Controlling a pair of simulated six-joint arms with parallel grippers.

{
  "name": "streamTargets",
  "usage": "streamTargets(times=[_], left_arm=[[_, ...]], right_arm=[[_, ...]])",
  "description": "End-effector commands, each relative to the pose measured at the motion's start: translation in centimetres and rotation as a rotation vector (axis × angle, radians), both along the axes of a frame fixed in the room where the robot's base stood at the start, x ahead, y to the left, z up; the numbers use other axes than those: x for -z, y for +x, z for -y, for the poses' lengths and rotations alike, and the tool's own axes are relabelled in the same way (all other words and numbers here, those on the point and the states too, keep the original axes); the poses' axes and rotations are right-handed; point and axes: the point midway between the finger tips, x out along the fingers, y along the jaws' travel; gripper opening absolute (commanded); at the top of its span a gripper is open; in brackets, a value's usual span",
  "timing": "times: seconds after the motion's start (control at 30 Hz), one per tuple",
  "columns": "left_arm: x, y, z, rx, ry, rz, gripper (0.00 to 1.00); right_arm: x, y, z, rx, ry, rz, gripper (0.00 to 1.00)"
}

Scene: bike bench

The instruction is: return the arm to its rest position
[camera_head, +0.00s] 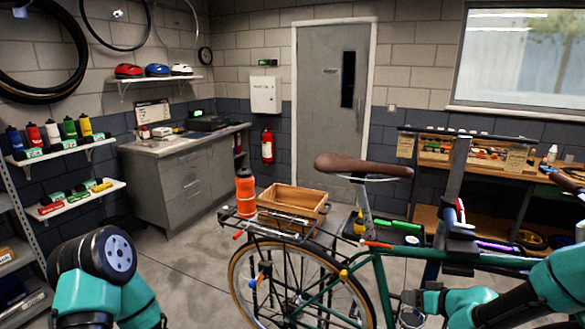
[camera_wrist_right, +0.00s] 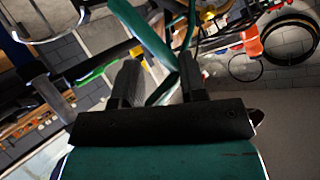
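My right arm comes in from the lower right, and its gripper (camera_head: 410,307) is low beside the green bicycle frame (camera_head: 397,262), below the top tube. In the right wrist view its two dark fingers (camera_wrist_right: 159,72) stand apart with nothing held between them. Green frame tubes (camera_wrist_right: 150,35) show beyond the fingertips; whether they touch cannot be told. My left arm shows only as teal links and a dark round joint at the lower left; its gripper is out of view.
A grey repair stand (camera_head: 456,185) rises by the frame. A workbench (camera_head: 470,165) stands behind. The floor between left arm and rear wheel is clear.

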Motion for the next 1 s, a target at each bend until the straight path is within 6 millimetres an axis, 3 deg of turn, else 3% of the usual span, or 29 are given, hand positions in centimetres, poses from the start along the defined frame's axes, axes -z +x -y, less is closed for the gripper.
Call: streamTargets(times=[0.03, 0.27, 0.5, 0.6, 0.73, 0.83, 1.0], left_arm=[[0.0, 0.0, 0.0, 0.000, 0.000, 0.000, 0.00], [0.0, 0.0, 0.0, 0.000, 0.000, 0.000, 0.00], [0.0, 0.0, 0.0, 0.000, 0.000, 0.000, 0.00], [0.0, 0.0, 0.0, 0.000, 0.000, 0.000, 0.00], [0.0, 0.0, 0.0, 0.000, 0.000, 0.000, 0.00], [0.0, 0.0, 0.0, 0.000, 0.000, 0.000, 0.00], [0.0, 0.0, 0.0, 0.000, 0.000, 0.000, 0.00]], right_arm=[[2.7, -0.5, -1.1, 0.016, 0.010, -0.057, 0.39], [13.0, -5.0, -5.0, 0.097, 0.008, -0.319, 0.39], [21.7, -13.4, -9.2, 0.141, -0.042, -0.632, 0.39], [24.1, -17.3, -10.7, 0.150, -0.070, -0.757, 0.39], [25.7, -21.1, -11.8, 0.156, -0.099, -0.869, 0.39], [26.2, -22.4, -12.2, 0.161, -0.110, -0.909, 0.39], [26.2, -22.6, -12.2, 0.161, -0.112, -0.915, 0.39]])
